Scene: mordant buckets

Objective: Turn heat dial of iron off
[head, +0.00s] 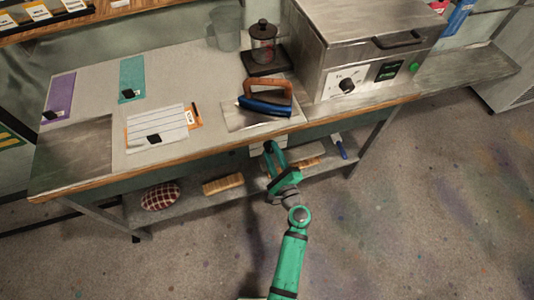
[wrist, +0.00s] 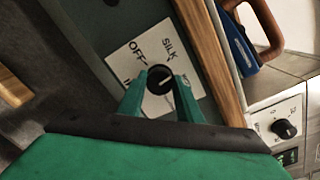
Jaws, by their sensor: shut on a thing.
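The iron (head: 264,106), blue with a brown handle, rests on a light plate at the front edge of the bench; part of it shows top right in the wrist view (wrist: 241,47). A black round heat dial (wrist: 160,79) sits on a white label plate (wrist: 127,57) on the bench's front face, with "OFF" and "SILK" printed on it. My gripper (wrist: 160,93) is shut on the dial, one green finger on each side. The fingers cover some lettering, and I cannot tell exactly where the dial points. In the head view my gripper hides the dial.
A steel box (head: 350,60) with its own black knob (head: 347,86) and green button stands right of the iron. A glass press (head: 263,42) stands behind. A striped card (head: 157,128) lies to the left. A lower shelf (head: 190,200) holds a checked cushion (head: 160,196) and brushes.

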